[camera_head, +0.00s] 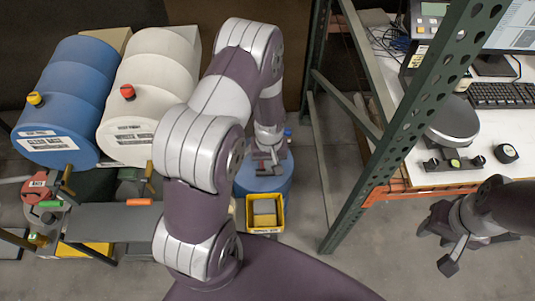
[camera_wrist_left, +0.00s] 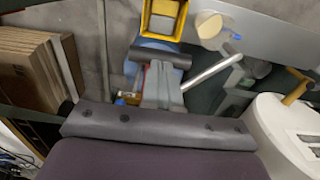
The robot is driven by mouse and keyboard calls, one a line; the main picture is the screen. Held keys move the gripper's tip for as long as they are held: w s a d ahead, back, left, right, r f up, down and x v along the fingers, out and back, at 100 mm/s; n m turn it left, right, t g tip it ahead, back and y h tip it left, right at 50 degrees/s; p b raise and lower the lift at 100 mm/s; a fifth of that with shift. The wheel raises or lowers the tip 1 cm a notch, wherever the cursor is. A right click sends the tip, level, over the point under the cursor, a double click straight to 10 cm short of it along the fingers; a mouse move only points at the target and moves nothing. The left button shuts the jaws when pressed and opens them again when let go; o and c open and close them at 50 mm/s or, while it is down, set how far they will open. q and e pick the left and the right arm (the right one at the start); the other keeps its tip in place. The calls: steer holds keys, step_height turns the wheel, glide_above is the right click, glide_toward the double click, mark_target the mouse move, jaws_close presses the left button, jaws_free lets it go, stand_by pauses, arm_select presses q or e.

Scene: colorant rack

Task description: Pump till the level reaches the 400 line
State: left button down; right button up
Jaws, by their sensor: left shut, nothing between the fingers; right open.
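A blue drum (camera_head: 264,180) stands on the floor below my left arm. My left gripper (camera_head: 270,158) is over its top, shut and empty. In the left wrist view my left gripper (camera_wrist_left: 160,62) points down over the blue drum (camera_wrist_left: 150,44), which is mostly hidden behind it. A silver rod (camera_wrist_left: 208,73) slants beside the gripper toward a pale rounded part (camera_wrist_left: 211,29); I cannot tell whether they touch the gripper. No level or 400 line can be made out. My right gripper (camera_head: 447,245) is open and empty, low at the right, below the desk.
A yellow bin (camera_head: 265,213) stands in front of the blue drum. A large blue barrel (camera_head: 66,105) and a white barrel (camera_head: 145,95) lie on a rack at left. A green metal post (camera_head: 395,130) stands between the drum and the white desk (camera_head: 480,150).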

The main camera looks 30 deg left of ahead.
arm_select(q)
steer(key=shift+f+b, duration=1.75)
steer(key=shift+f, duration=0.4)
step_height(320, 180, up, 4)
steer(key=p, duration=0.3)
steer(key=shift+r+p, duration=0.3)
steer(key=shift+p, duration=0.2)
steer(key=shift+s+f, duration=0.1)
step_height(320, 180, up, 6)
steer(key=p, duration=0.4)
steer(key=shift+p, duration=0.3)
